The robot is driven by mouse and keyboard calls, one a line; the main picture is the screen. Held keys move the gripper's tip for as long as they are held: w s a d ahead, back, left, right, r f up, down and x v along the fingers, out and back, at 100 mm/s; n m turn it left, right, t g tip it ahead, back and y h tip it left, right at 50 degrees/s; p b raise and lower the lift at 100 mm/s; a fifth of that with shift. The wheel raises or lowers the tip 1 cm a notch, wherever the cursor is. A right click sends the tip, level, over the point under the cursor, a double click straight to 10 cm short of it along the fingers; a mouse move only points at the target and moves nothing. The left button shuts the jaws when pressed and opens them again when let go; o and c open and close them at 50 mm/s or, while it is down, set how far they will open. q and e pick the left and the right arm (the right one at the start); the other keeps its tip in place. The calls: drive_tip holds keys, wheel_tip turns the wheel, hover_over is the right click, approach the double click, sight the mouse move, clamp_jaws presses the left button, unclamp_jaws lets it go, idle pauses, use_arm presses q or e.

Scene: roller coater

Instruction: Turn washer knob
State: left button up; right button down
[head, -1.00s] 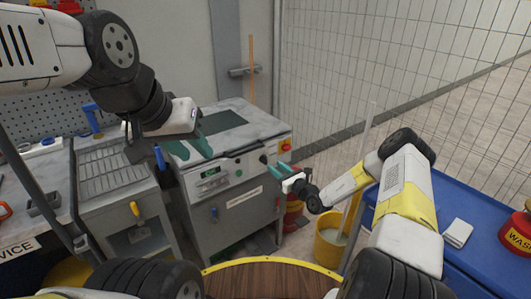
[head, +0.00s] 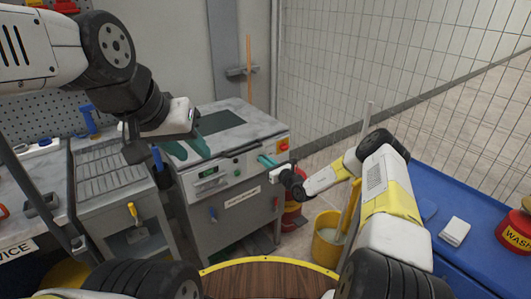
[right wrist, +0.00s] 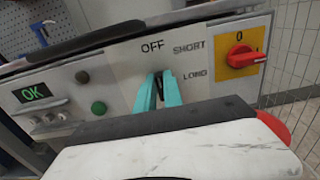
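The washer (head: 238,195) is a grey metal cabinet with a sloped front panel. Its black knob (right wrist: 162,86) sits under the printed OFF, with SHORT and LONG to its right, in the right wrist view. The teal fingers of my right gripper (right wrist: 160,82) reach to the panel on either side of this knob and hide most of it. In the head view my right gripper (head: 266,160) covers the knob. I cannot tell whether the fingers press on it. My left gripper (head: 187,150) hangs empty over the washer's left side, its teal fingers apart.
A red switch (right wrist: 241,57) on a yellow plate is right of the knob. A green button (right wrist: 99,108) and a lit OK display (right wrist: 34,94) are to its left. A yellow bucket (head: 328,250) and a blue bench (head: 470,215) stand at right.

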drive_tip(key=shift+m, duration=0.3)
drive_tip(key=shift+w+d+f+m, duration=0.1)
drive_tip(key=shift+d+m, duration=0.05)
drive_tip(key=shift+m, duration=1.85)
drive_tip(key=shift+w+d+f+m, duration=0.1)
drive_tip(key=shift+d+m, duration=0.05)
drive_tip(key=shift+m, duration=1.85)
drive_tip(key=c, duration=1.5)
unclamp_jaws()
drive_tip(key=shift+o, duration=0.2)
drive_tip(key=v, duration=0.7)
drive_tip(key=shift+s+d, duration=0.25)
drive_tip(key=shift+s, duration=0.05)
